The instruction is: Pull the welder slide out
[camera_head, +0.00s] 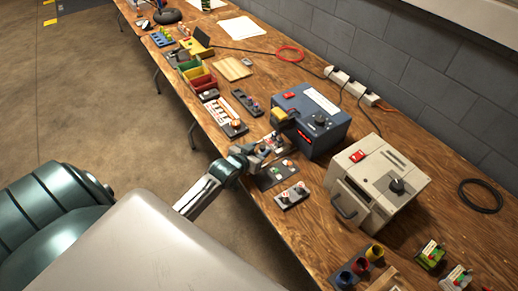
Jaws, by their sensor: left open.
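A blue-grey box machine (318,125) with a knob, a red switch and a red display stands on the wooden bench, and seems to be the welder. A yellow and dark part (281,114) sticks out at its front left. My left gripper (272,146) is open at the front of this machine, just below the yellow part. A small dark slide-like plate (272,178) lies in front of the machine, close to the gripper; I cannot tell whether they touch. The slide itself is not clearly told apart. My right gripper is out of view.
A beige box (378,178) with a front handle stands right of the blue-grey machine. A small plate with knobs (293,196) lies near the bench's front edge. Colored bins (196,78) and a coiled black cable (481,196) are also on the bench.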

